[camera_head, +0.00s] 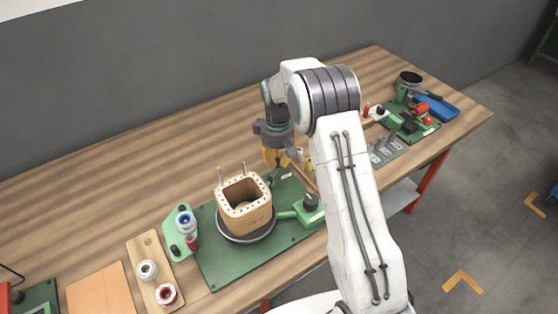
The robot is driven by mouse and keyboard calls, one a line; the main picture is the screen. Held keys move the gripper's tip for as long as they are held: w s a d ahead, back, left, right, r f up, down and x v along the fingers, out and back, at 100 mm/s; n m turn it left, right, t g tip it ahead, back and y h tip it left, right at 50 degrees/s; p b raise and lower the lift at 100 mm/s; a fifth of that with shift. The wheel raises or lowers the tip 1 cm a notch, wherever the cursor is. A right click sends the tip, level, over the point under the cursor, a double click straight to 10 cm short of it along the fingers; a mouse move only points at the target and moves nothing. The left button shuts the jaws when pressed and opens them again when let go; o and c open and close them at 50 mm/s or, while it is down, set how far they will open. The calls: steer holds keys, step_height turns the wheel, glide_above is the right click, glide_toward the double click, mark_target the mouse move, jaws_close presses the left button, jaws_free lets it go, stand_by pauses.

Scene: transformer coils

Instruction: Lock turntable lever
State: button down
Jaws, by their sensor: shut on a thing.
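The turntable (248,236) is a dark round plate on a green base board (214,265). A square tan coil former (243,205) with a ring of holes along its rim stands upright on it, and two pale pins rise behind it. My gripper (277,163) points down behind and right of the former, its yellow fingers close together. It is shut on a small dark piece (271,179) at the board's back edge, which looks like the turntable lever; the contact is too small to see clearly. A green block with a black knob (310,201) sits right of the turntable.
Left of the board are a green holder with spools (183,222) and a wooden tray (147,248) with two spools. Right of my arm are a grey fixture (386,150), green-and-red tools (420,112) and a blue tray (442,107). The back-left of the wooden table is clear.

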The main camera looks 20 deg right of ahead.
steer(key=shift+f, duration=0.1)
stand_by(0.3)
steer(key=c, duration=1.2)
jaws_free()
steer(key=shift+c, duration=0.2)
step_height(320, 180, up, 12)
